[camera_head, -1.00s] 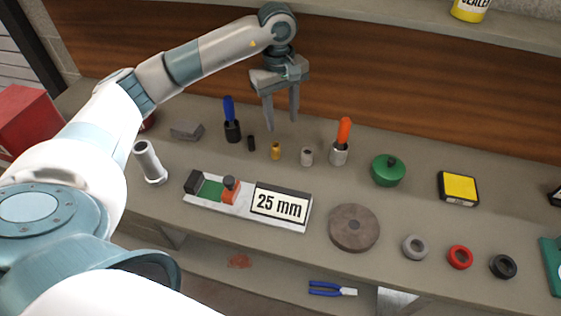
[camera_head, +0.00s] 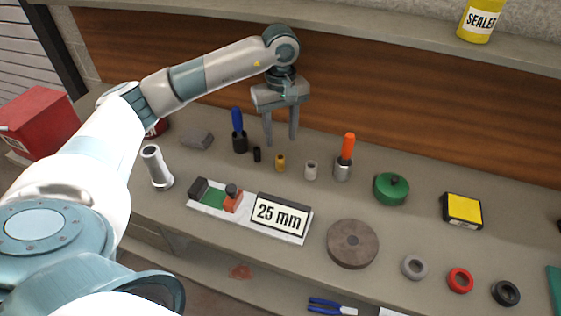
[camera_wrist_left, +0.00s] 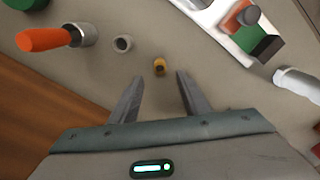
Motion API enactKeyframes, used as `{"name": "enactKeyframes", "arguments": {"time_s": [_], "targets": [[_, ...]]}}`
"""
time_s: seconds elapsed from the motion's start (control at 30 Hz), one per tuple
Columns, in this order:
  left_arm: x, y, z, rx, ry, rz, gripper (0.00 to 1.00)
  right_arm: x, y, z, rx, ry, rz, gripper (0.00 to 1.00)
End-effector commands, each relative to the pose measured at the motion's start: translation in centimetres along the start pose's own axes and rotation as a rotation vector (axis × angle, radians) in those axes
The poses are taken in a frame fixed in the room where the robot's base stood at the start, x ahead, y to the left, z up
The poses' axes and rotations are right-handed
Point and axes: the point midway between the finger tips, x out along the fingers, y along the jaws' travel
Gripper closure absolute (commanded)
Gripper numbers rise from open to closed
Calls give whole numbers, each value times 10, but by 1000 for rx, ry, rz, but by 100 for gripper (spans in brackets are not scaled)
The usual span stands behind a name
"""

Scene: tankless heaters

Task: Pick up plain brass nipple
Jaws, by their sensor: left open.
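The plain brass nipple (camera_head: 280,163) is a small yellow-brass cylinder standing on the bench between a small black fitting and a grey one. In the left wrist view the nipple (camera_wrist_left: 159,66) lies just beyond the fingertips, about midway between them. My left gripper (camera_head: 281,142) points down, open and empty, with its fingertips above and slightly behind the nipple in the head view. In the left wrist view the open fingers (camera_wrist_left: 160,77) are apart with nothing between them. My right gripper is not in view.
Close by stand a black fitting (camera_head: 257,154), a grey fitting (camera_head: 311,170), a blue-handled tool (camera_head: 238,131) and an orange-handled tool (camera_head: 345,157). A "25 mm" gauge (camera_head: 281,214) lies in front. A green pot (camera_head: 391,188) and a round brown disc (camera_head: 353,244) are further right.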

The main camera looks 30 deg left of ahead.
Motion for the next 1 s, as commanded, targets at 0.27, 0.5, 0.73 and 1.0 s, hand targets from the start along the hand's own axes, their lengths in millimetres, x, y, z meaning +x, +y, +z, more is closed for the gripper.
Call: {"name": "enactKeyframes", "arguments": {"time_s": [0.27, 0.5, 0.73, 1.0], "targets": [[37, -1, 0, 0, -2, -4, 57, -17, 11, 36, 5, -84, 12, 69], [52, 0, 0, 0, 1, 0, 57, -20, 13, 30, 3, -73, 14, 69], [52, 0, 0, 0, 1, 0, 57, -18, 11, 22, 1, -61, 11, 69], [63, 0, -2, -1, -2, -3, 57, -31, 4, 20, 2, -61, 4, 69]]}}
